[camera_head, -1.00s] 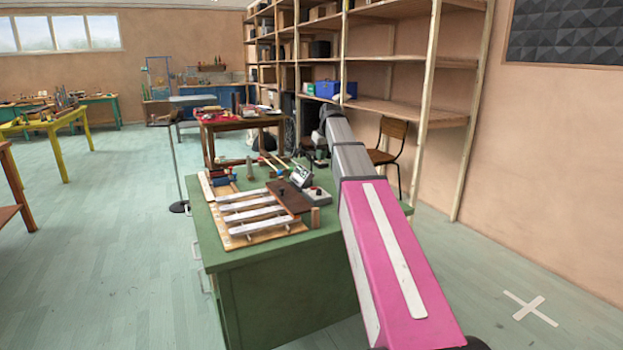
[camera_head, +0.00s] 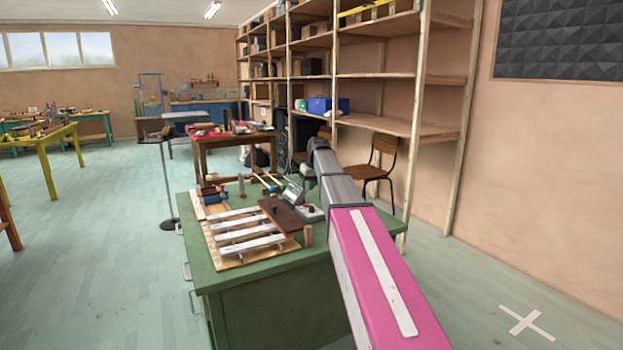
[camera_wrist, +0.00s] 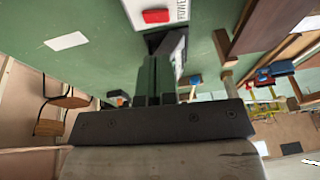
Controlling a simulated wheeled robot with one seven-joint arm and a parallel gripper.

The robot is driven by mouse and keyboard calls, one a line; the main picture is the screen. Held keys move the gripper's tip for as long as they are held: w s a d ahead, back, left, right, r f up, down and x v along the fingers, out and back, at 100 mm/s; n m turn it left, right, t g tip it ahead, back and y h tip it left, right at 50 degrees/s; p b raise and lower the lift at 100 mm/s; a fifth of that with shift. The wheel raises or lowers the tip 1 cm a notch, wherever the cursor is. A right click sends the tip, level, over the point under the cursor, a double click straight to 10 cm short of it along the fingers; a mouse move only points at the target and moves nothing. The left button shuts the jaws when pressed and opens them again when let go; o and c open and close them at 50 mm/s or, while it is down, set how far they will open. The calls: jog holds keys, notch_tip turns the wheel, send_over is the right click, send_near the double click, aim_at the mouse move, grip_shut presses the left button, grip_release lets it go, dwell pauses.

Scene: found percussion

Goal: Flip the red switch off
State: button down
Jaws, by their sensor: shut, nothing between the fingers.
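The red switch (camera_wrist: 155,15) is a small red rocker on a white plate with black lettering, at the top edge of the wrist view. The plate is cut off by the frame edge. My gripper (camera_wrist: 157,62) is shut and empty. In the wrist view its fingers point toward the plate, with the switch beyond their tips; I cannot tell whether they touch it. In the head view my arm hides the gripper, and I cannot make out the red switch there.
The green table (camera_head: 270,270) carries a xylophone-like set of white bars (camera_head: 245,232), a brown board (camera_head: 280,215), a grey box (camera_head: 312,213) and mallets. A wooden chair (camera_head: 378,165) and shelves stand behind. The floor at left is open.

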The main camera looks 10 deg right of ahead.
aim_at(306, 208)
jog(key=x, duration=0.4)
jog(key=s+x, duration=0.1)
jog(key=x, duration=0.1)
jog(key=shift+a+f, duration=0.15)
jog(key=shift+f, duration=0.3)
jog(key=shift+s+a+f+t+h, duration=0.25)
jog(key=shift+a+f+t+h, duration=0.15)
jog(key=shift+h, duration=0.6)
jog(key=shift+d+f, duration=0.1)
jog(key=shift+f, duration=0.05)
jog(key=shift+d, duration=0.1)
